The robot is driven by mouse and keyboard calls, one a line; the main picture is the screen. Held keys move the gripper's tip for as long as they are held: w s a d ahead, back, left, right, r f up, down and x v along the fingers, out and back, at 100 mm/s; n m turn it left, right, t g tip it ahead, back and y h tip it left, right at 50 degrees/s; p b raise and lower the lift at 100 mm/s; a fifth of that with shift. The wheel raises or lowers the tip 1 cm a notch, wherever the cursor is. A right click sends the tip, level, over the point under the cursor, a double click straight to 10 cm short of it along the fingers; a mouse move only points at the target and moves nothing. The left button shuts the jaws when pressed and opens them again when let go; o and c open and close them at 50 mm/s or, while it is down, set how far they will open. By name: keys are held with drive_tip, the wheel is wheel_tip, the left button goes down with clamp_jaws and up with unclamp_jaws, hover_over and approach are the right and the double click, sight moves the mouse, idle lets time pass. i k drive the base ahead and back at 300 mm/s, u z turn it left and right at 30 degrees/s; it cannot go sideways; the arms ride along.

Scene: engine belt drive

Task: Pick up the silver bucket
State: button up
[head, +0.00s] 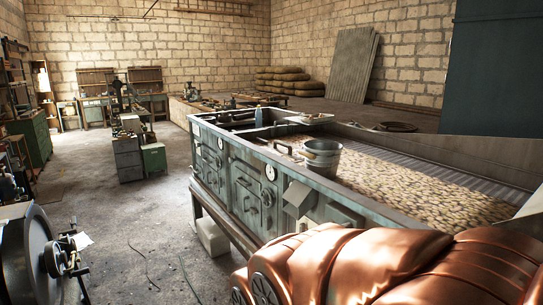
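The silver bucket (322,160) stands upright near the left, front side of a long green metal machine (240,185), beside its bed of brown, pebble-like material. A thin handle shows around its rim. I cannot see what is inside it. Nothing is touching it from above. My gripper is not in view.
A ribbed copper-coloured shape (370,265) fills the lower right; I cannot tell what it is. A dark wheel-like machine (30,260) stands lower left. A curved metal handle (283,147) is just left of the bucket. The grey floor (130,235) between is mostly open, with thin cables.

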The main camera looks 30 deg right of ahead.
sight(326, 167)
drive_tip(key=z, duration=0.4)
drive_tip(key=i, duration=1.5)
drive_tip(key=z, duration=0.65)
